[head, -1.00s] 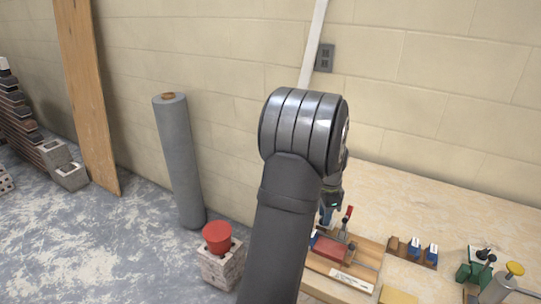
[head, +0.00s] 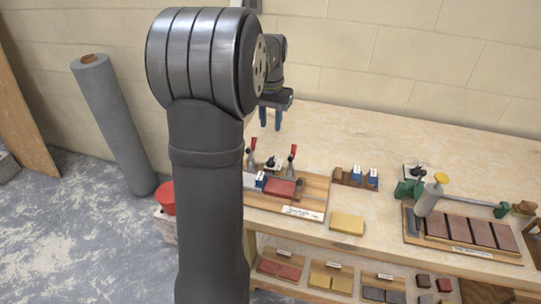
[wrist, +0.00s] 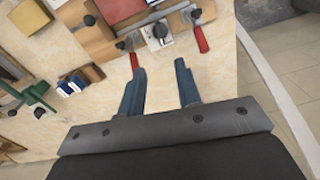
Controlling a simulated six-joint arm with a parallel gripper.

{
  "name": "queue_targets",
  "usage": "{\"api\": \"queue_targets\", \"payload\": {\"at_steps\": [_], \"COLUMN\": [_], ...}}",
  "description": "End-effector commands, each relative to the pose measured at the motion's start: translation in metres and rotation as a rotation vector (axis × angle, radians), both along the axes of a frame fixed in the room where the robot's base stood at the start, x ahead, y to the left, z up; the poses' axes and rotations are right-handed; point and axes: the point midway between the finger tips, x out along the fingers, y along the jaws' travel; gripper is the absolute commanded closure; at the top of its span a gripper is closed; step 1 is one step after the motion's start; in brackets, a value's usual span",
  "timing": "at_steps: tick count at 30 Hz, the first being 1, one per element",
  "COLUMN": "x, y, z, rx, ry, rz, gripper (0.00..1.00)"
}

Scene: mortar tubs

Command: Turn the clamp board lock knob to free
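The clamp board (head: 316,190) is a wooden board with a label, a red block (head: 282,188) and two red-handled clamps (head: 292,155), near the left end of the bench. Part of it is hidden behind my arm. A dark knob on a pale plate, apparently the lock knob (head: 271,163), sits between the clamps at the back; the knob also shows in the wrist view (wrist: 160,30). Its setting is too small to read. My gripper (head: 270,127) is open and empty, above and behind the board; in the wrist view its blue fingers (wrist: 160,68) point toward the knob, apart from it.
The red clamp handles (wrist: 199,40) flank the knob close to the fingers. A rack with blue blocks (head: 357,177), a yellow block (head: 346,223) and a green tool (head: 408,188) stand to the right. The back of the bench is clear. A wall (head: 430,60) rises behind.

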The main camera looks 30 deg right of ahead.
Motion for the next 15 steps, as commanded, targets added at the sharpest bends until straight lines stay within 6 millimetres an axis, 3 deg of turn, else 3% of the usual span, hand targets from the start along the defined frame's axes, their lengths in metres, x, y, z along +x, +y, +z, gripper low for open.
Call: {"api": "queue_targets", "payload": {"at_steps": [3, 15], "x": [-0.001, -0.001], "y": [0.001, 0.0], "z": [-0.028, -0.111], "rx": [0.003, 0.002], "ry": [0.004, 0.003], "rz": [-0.001, -0.002], "gripper": [0.69, 0.69]}}
